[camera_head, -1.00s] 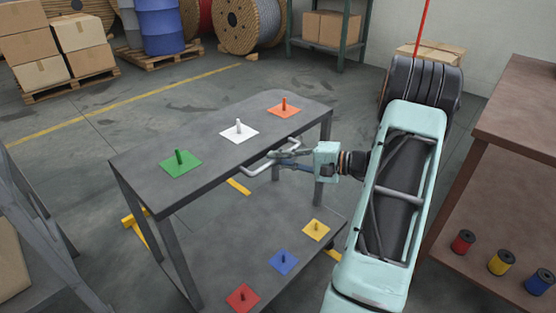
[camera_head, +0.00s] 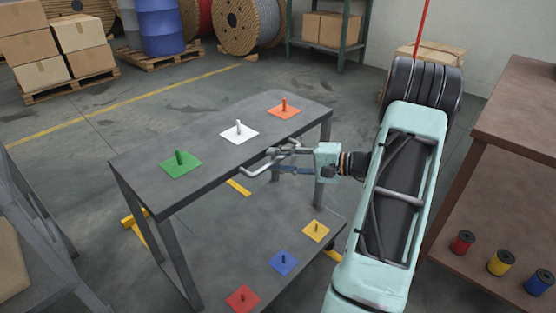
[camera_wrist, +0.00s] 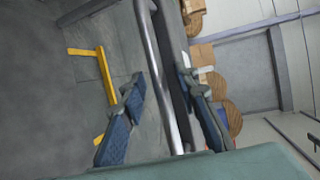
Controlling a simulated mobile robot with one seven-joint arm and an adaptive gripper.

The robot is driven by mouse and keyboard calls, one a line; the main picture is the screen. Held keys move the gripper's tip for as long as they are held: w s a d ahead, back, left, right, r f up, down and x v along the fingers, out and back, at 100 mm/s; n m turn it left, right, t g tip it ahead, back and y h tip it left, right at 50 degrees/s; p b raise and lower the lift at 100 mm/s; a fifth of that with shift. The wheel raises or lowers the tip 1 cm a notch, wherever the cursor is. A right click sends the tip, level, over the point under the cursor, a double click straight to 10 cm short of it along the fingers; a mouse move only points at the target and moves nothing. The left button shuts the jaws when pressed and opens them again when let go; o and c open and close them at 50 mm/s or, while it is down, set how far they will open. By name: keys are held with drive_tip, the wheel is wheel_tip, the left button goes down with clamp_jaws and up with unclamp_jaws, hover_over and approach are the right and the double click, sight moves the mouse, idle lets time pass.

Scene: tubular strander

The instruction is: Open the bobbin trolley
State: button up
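The bobbin trolley (camera_head: 228,167) is a grey two-shelf cart with coloured pegged plates on both shelves. Its bent metal handle (camera_head: 249,175) sticks out from the right long side of the top shelf. My gripper (camera_head: 274,160) reaches in from the right at this handle. In the wrist view the handle bar (camera_wrist: 166,75) runs between the two blue-padded fingers of my gripper (camera_wrist: 160,80). The fingers are apart, with a gap showing beside the bar, so they are around it but not clamped on it. Part of the handle is hidden behind the fingers in the head view.
A brown bench (camera_head: 523,120) with several small spools stands at the right. A grey frame (camera_head: 40,232) stands at the lower left. The floor behind the trolley is clear.

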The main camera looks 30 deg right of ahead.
drive_tip(key=v, duration=1.2)
